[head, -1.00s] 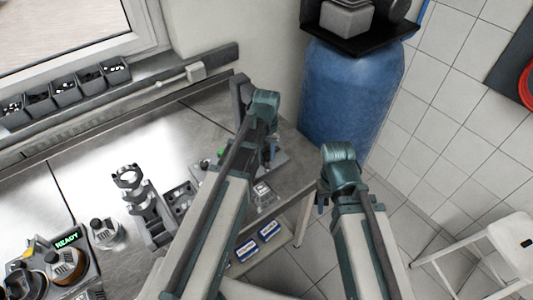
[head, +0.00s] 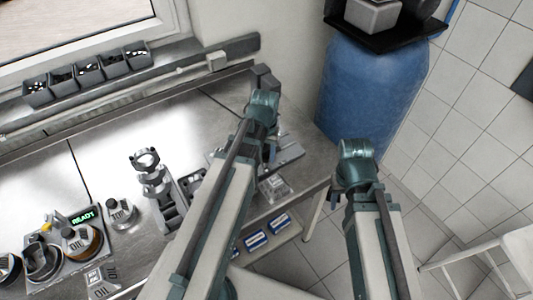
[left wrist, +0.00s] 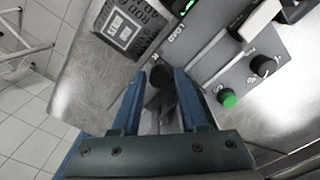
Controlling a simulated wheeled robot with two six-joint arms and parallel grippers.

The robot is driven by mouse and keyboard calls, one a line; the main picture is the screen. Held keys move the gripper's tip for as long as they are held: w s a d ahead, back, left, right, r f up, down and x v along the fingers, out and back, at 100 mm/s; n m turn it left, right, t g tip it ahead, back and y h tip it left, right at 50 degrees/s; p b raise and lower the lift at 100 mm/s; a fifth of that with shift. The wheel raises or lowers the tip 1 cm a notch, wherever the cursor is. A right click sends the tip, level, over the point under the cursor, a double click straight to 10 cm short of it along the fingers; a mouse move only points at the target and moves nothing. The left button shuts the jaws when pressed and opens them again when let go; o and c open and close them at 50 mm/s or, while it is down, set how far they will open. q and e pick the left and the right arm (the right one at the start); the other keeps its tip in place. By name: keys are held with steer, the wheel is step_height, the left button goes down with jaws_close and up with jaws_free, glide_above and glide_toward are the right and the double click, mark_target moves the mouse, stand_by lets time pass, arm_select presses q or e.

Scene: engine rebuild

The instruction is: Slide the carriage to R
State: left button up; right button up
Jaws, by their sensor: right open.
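My left gripper (head: 269,152) is over the station at the right end of the bench. In the left wrist view its two blue fingers (left wrist: 162,88) stand on either side of a dark round knob (left wrist: 160,76). Whether they press on the knob is unclear. The grey station plate (left wrist: 205,60) carries a LOAD mark, a green button (left wrist: 228,98) and a black knob (left wrist: 262,66). I cannot make out the carriage clearly or read an R mark. My right gripper (head: 340,194) is open and empty, off the bench's right edge, partly hidden by its wrist.
A labelled block (head: 273,188) sits at the bench's front edge near the station. A metal stand with rings (head: 150,180), an oil station with a READY display (head: 84,217) and small bins (head: 88,68) are to the left. A blue drum (head: 370,95) stands behind right.

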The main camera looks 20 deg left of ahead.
arm_select(q)
steer(key=shift+o, duration=1)
step_height(320, 180, up, 14)
steer(key=p, duration=1.4)
steer(key=shift+f, duration=0.15)
steer(key=s+d+f+m+b, duration=0.2)
steer(key=s+d+f+b, duration=0.2)
steer(key=d+f+b, duration=0.3)
steer(key=s+d+f+m+y+b, duration=0.1)
steer(key=s+d+f+m+b, duration=0.2)
steer(key=s+d+f+b, duration=0.2)
steer(key=d+f+b, duration=0.2)
steer(key=d, duration=0.1)
